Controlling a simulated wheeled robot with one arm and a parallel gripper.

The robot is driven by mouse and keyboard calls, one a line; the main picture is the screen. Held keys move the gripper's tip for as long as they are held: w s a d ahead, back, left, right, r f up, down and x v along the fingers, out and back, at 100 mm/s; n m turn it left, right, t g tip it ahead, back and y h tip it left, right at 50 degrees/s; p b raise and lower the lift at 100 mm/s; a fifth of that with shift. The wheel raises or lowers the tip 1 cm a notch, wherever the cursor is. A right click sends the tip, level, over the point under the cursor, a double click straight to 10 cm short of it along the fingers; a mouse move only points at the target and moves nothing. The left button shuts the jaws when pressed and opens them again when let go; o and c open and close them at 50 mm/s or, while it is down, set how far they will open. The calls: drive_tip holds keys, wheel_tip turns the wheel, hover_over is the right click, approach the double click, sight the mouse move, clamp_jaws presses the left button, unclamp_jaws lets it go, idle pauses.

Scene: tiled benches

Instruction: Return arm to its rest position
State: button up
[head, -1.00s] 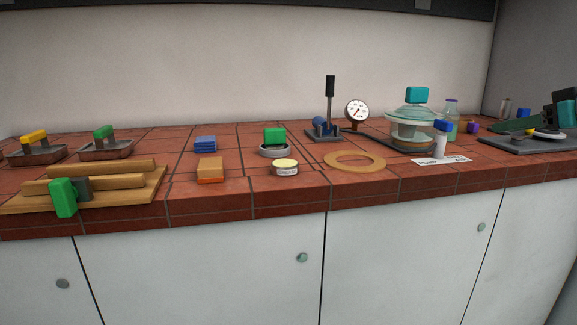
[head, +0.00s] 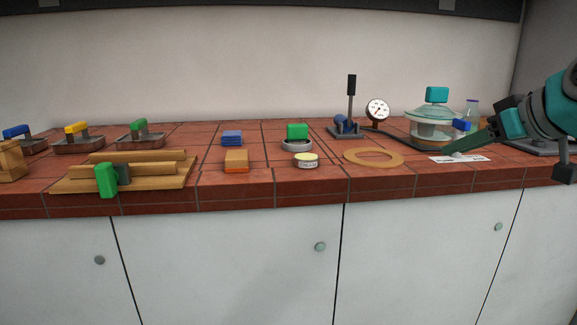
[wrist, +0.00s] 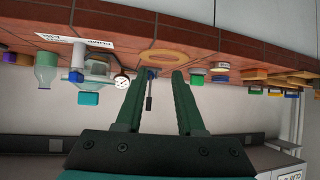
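My arm, teal and dark grey, comes in from the right edge of the head view. My gripper (head: 452,148) points left there, with its dark green fingers in front of the base of the glass vessel with a teal knob (head: 433,115). In the wrist view, my gripper (wrist: 158,76) has its two fingers well apart with nothing held between them. That view is upside down, with the bench hanging along the top. I cannot tell how far the fingers are from the vessel. The vessel also shows in the wrist view (wrist: 96,68).
A white label card (head: 470,159), a tan ring (head: 372,164), a gauge (head: 377,109) and a lever press (head: 346,128) stand near my gripper. The tiled bench edge (head: 290,187) runs across the front.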

drive_tip(key=s+a+f+g, duration=0.3)
drive_tip(key=s+a+f, duration=0.1)
drive_tip(key=a+f, duration=0.5)
drive_tip(key=s+a+f+g, duration=0.3)
drive_tip(key=s+a+f, duration=0.2)
drive_tip(key=a+f, duration=0.4)
drive_tip(key=s+f+m+g+h, duration=0.3)
drive_tip(key=s+f+g, duration=0.3)
drive_tip(key=s+f, duration=1.2)
drive_tip(key=shift+s+f+g, duration=0.2)
drive_tip(key=shift+s+g, duration=0.2)
drive_tip(key=shift+s, duration=0.15)
